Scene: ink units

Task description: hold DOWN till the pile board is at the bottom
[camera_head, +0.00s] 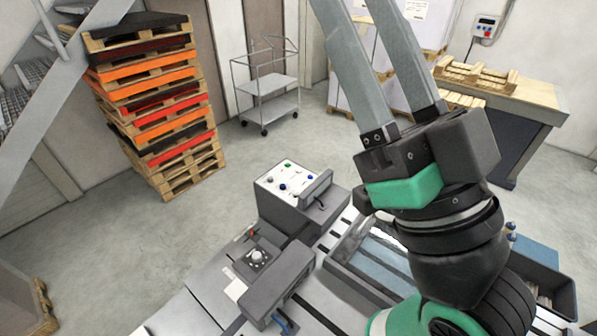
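A control box (291,183) with a white sloping face carries several small buttons, among them green and blue ones. Their labels are too small to read, so I cannot tell which is DOWN. A smaller panel with a pale round knob (258,256) sits nearer on the machine. I cannot pick out the pile board with certainty. My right gripper (359,20) is raised at the upper right, its two long grey fingers pointing up and apart, with nothing seen between them. Their tips run out of the top edge. It is not touching the control box. My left gripper is not in view.
A tall stack of pallets with orange and black layers (155,100) stands at the left by a metal stair. A wire trolley (268,88) stands at the back. A wooden-topped bench (535,97) is at the right. Open floor (130,240) lies left of the machine.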

